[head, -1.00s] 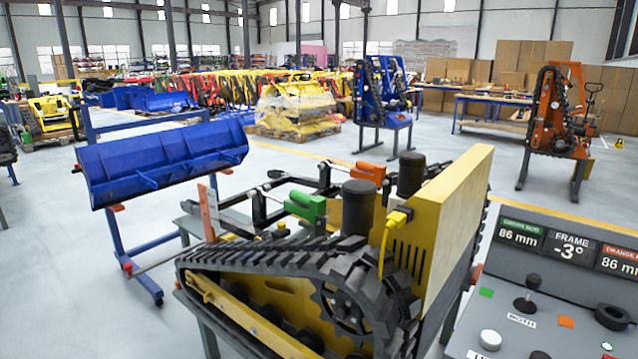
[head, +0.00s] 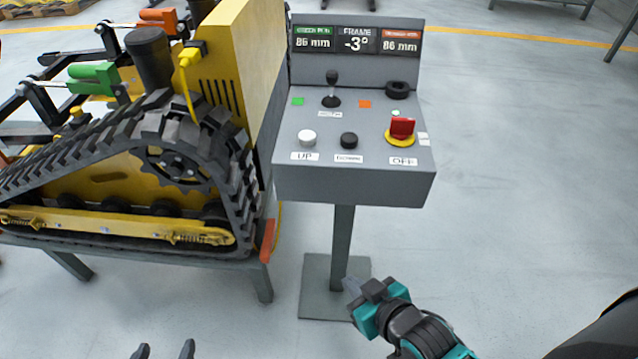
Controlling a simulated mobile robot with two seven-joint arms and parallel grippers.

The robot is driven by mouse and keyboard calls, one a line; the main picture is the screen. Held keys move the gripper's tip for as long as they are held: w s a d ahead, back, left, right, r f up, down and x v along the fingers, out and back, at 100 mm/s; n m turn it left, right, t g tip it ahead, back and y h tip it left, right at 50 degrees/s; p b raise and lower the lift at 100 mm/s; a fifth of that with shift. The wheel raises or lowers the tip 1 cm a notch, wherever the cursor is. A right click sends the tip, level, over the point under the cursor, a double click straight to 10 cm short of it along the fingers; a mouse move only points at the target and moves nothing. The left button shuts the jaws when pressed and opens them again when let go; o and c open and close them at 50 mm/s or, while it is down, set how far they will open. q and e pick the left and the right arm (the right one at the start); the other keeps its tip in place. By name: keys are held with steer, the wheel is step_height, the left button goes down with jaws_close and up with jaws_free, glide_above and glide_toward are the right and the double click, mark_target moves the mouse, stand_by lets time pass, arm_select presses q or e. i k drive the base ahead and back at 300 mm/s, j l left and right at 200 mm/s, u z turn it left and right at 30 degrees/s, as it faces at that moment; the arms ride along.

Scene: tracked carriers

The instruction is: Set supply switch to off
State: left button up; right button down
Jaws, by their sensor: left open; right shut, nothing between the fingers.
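The supply switch (head: 401,129) is a red rotary handle on a yellow round base, at the right front of the grey control console (head: 352,187). A label reading OFF (head: 403,161) sits just below it. The way the handle is turned is hard to read. My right gripper (head: 350,286) is shut and empty, low in front of the console's post and well below the switch. My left gripper (head: 165,351) is at the bottom edge, with only its two fingertips showing. They are apart with nothing between them. Neither gripper touches the console.
The console also carries a white button (head: 307,138), a black button (head: 349,140), a joystick (head: 332,90) and a black knob (head: 397,89). A yellow tracked carrier (head: 110,180) on a stand is close to its left. The floor right of the console is clear.

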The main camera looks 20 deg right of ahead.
mark_target(400, 126)
steer(key=z, duration=0.85)
